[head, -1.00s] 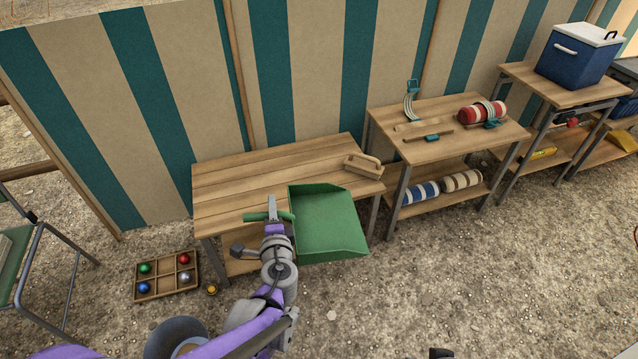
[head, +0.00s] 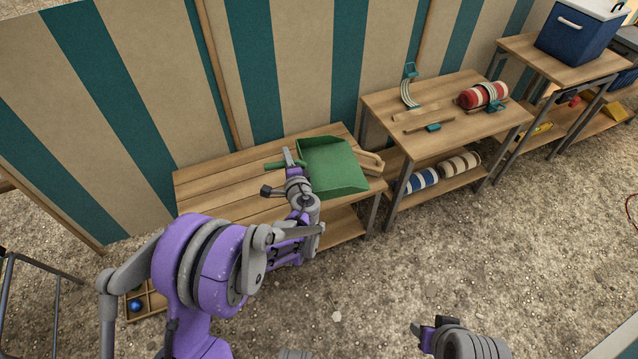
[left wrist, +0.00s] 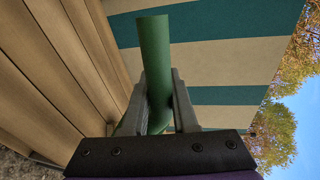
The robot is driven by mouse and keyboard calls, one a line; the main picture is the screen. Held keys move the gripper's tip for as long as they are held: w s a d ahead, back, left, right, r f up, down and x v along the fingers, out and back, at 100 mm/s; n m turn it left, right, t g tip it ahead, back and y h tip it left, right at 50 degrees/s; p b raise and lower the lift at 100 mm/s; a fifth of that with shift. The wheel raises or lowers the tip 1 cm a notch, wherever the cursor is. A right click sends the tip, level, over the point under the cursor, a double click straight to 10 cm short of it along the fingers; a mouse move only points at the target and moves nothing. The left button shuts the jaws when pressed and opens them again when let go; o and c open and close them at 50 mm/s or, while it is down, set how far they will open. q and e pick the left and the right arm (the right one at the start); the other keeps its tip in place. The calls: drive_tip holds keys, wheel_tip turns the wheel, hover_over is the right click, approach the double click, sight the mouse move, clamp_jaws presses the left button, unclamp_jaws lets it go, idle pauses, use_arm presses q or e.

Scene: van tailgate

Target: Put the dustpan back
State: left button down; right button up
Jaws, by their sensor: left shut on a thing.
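The green dustpan (head: 333,167) is over the right part of the low wooden bench (head: 215,190) in the head view. I cannot tell whether it touches the bench top. My left gripper (head: 289,160) is shut on its handle, at the pan's left. In the left wrist view the green handle (left wrist: 155,50) passes between the two fingers (left wrist: 158,105). A wooden hand brush (head: 372,162) lies on the bench just right of the pan and is partly hidden by it. My right gripper (head: 426,333) is at the bottom of the head view, away from the bench; its jaws are unclear.
A second table (head: 455,125) on the right holds a red striped roll (head: 484,95) and small tools, with rolls on its lower shelf. A blue cooler (head: 577,38) stands farther right. A striped canvas wall (head: 290,65) rises behind. The bench's left part is clear.

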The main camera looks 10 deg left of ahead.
use_arm(q)
drive_tip(key=shift+n+g+y, duration=0.5)
drive_tip(key=shift+n+y, duration=0.3)
drive_tip(key=shift+y, duration=0.1)
drive_tip(key=shift+w+a+f+b, duration=0.2)
drive_tip(key=shift+w+a+f, duration=0.6)
drive_tip(key=shift+f, duration=2.25)
drive_tip(key=shift+w+a+f+b, duration=0.15)
drive_tip(key=shift+w+a+f, duration=0.65)
drive_tip(key=shift+f, duration=2.25)
drive_tip(key=shift+w+a+f+b, duration=0.2)
drive_tip(key=shift+w+a+f, duration=0.6)
drive_tip(key=shift+f, duration=2.25)
drive_tip(key=shift+w+d+f, duration=0.1)
drive_tip(key=shift+w+d, duration=0.15)
drive_tip(key=shift+d, duration=0.05)
drive_tip(key=c, duration=0.7)
unclamp_jaws()
